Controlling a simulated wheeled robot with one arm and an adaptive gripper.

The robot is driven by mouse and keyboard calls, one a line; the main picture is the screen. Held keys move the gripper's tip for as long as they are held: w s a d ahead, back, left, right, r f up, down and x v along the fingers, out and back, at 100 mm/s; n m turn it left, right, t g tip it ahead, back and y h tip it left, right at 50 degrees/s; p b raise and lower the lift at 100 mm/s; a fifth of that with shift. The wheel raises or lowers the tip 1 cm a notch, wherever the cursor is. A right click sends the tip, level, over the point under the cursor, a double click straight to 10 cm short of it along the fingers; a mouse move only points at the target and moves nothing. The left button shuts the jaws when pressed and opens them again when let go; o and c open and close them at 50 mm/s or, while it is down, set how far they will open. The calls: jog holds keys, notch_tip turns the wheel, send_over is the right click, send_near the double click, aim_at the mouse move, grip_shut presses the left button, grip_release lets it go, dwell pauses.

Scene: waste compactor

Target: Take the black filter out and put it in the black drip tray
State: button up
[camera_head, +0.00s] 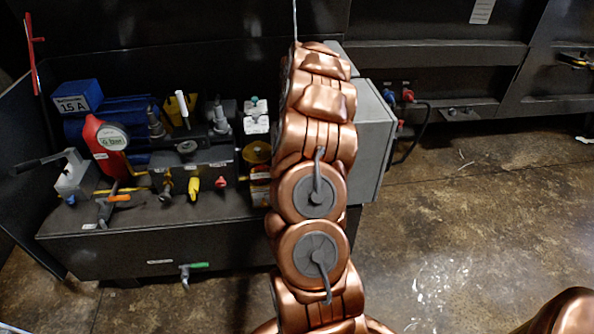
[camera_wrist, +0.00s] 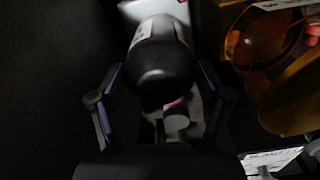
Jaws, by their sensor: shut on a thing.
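In the wrist view, the black filter (camera_wrist: 162,62) is a dark, rounded cylinder with a pale label on its side. It sits between the two fingers of my gripper (camera_wrist: 160,78), which is shut on it. A pale part with a pink spot shows just below the filter. It is too dark to tell whether the filter is still seated. In the head view my copper arm hides the gripper and filter. I cannot make out the black drip tray in either view.
In the head view, a dark bench (camera_head: 150,240) carries a red gauge (camera_head: 107,140), a blue motor and several valves left of my arm. A grey box (camera_head: 372,140) stands behind the arm. An amber bowl (camera_wrist: 262,35) is close right in the wrist view. Floor at right is clear.

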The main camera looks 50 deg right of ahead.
jog(key=shift+w+a+n, duration=0.15)
jog(key=shift+w+n, duration=0.15)
jog(key=shift+n, duration=0.4)
jog(key=n+p, duration=0.1)
jog(key=n, duration=0.2)
jog(key=shift+r, duration=0.1)
jog(key=shift+n, duration=1.1)
jog(key=shift+n+p, duration=0.4)
jog(key=shift+n, duration=0.7)
jog(key=n, duration=0.2)
jog(key=shift+n, duration=0.4)
jog(key=shift+s+f, duration=0.2)
